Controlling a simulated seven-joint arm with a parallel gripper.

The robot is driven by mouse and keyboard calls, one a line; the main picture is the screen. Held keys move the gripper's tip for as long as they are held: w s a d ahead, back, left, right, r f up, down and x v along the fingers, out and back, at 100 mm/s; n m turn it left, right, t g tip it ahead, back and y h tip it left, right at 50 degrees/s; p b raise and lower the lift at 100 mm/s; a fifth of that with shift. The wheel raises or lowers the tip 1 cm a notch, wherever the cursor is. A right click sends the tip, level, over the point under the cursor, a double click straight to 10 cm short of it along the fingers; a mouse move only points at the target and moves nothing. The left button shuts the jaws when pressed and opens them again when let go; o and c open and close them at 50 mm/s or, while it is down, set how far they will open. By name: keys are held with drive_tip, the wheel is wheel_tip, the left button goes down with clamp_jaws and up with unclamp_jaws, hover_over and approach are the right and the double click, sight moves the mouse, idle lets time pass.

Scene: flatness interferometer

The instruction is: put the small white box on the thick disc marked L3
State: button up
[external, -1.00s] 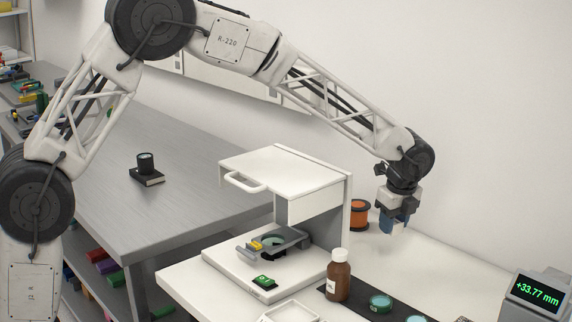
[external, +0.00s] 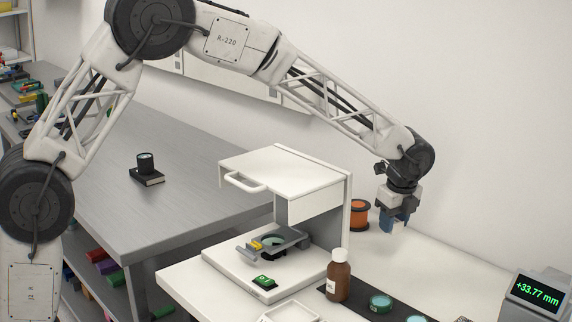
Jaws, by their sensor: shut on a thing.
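My gripper (external: 394,226), with blue fingers, is above the white table, to the right of the white instrument. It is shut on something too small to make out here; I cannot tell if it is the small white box. I see no small white box standing elsewhere. Two teal-topped round discs lie on a dark mat at the lower right: one disc (external: 380,303) and another disc (external: 416,319) cut by the picture's bottom edge. No L3 mark is readable, so I cannot tell which disc is L3. My gripper is well above them.
A brown bottle (external: 339,277) with a white cap stands left of the discs. The white instrument (external: 340,205) has a teal round piece (external: 272,240) on its stage. A white tray (external: 264,319), an orange spool (external: 359,214) and a readout (external: 537,293) showing +33.77 mm are nearby.

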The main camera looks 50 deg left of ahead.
wheel_tip(320, 180, up, 16)
drive_tip(key=r, duration=0.1)
drive_tip(key=s+a+n, duration=0.2)
drive_tip(key=a, duration=1.5)
drive_tip(key=s+a+n, duration=0.2)
drive_tip(key=a, duration=1.5)
drive_tip(key=s+a+n+g, duration=0.1)
drive_tip(key=s+a+n, duration=0.1)
drive_tip(key=s+a, duration=0.9)
drive_tip(key=s+a+n, duration=0.3)
drive_tip(key=s+a, duration=0.4)
drive_tip(key=a, duration=0.7)
drive_tip(key=s+a+n+g, duration=0.1)
drive_tip(key=s+a+n, duration=0.1)
drive_tip(key=s+a, duration=0.95)
wheel_tip(320, 180, down, 12)
drive_tip(key=w+a, duration=0.1)
drive_tip(key=shift+w+a+h, duration=0.25)
drive_tip(key=shift+w+h, duration=0.05)
drive_tip(key=shift+w, duration=0.05)
hover_over(145, 155)
drive_tip(key=shift+s+f, duration=0.1)
drive_tip(key=shift+f, duration=0.6)
